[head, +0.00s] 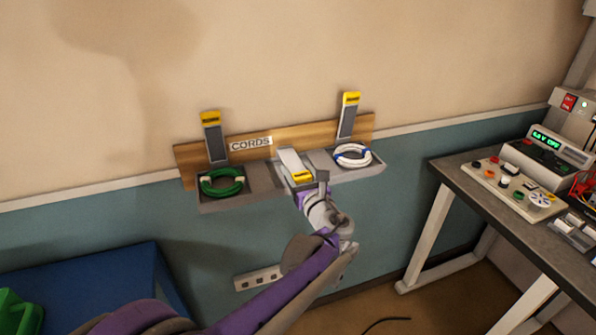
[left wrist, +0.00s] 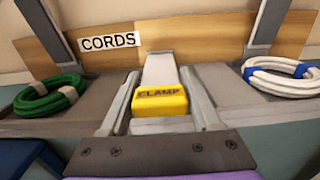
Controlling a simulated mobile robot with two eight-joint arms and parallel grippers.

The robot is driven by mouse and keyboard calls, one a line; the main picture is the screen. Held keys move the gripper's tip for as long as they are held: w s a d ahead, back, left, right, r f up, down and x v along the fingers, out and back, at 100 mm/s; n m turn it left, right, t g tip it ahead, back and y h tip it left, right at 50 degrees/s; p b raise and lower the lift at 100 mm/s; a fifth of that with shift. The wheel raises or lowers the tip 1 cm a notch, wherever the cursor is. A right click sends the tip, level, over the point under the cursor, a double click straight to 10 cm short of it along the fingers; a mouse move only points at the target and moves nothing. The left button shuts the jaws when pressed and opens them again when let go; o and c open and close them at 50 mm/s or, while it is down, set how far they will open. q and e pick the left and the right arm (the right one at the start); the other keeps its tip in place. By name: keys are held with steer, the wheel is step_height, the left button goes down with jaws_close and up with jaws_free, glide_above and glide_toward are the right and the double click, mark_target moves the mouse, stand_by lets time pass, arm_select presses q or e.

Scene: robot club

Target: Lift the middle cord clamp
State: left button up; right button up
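The middle cord clamp (head: 291,161) is a grey lever with a yellow end, folded down flat over the middle of the cord shelf. In the left wrist view its yellow end, marked CLAMP (left wrist: 160,101), faces me. My left gripper (head: 306,182) is at this yellow end, with one finger on each side of it. In the left wrist view the fingers (left wrist: 160,98) are apart, with the clamp end between them; I cannot tell whether they touch it. My right gripper is not in view.
Left clamp (head: 214,137) and right clamp (head: 348,117) stand raised against the wooden board. A green cord coil (head: 222,188) lies left on the grey shelf (head: 235,204), a white coil (head: 353,160) right. A workbench (head: 465,190) stands right; a blue box (head: 90,285) is lower left.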

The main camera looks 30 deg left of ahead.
mark_target(294, 164)
arm_select(q)
jaws_close()
steer(key=shift+r, duration=0.1)
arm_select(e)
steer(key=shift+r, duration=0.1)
